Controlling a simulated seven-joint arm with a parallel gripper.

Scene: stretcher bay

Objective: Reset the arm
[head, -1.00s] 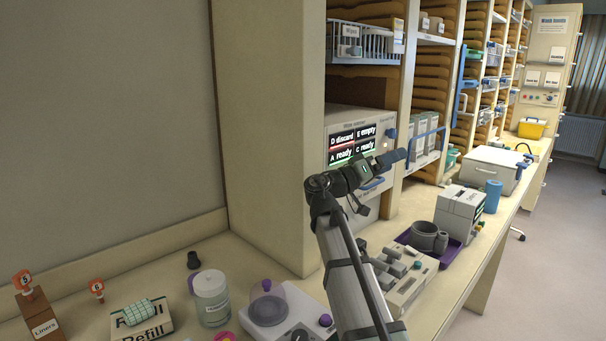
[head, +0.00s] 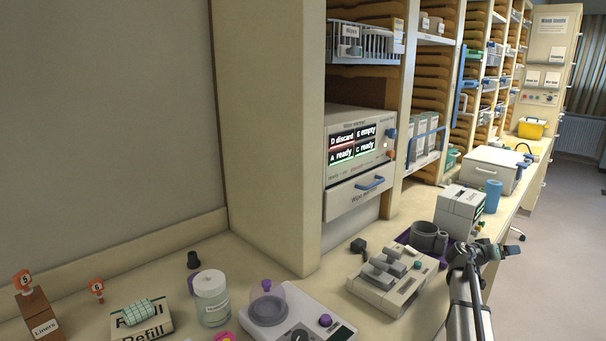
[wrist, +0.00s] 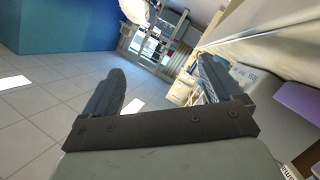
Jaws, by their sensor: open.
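My gripper (head: 510,250) is at the right of the head view, beyond the counter's front edge and level with the grey mug. It points to the right, towards the open floor. In the wrist view my gripper (wrist: 160,88) shows two dark fingers standing wide apart with nothing between them. Past the fingers are floor tiles, a blue wall and distant shelving.
The counter (head: 405,318) holds a wipe warmer (head: 360,150), a grey device with levers (head: 392,280), a grey mug (head: 428,237) on a purple tray, a scale-like device (head: 300,315) and a lidded jar (head: 212,298). The floor (head: 560,250) at right is clear.

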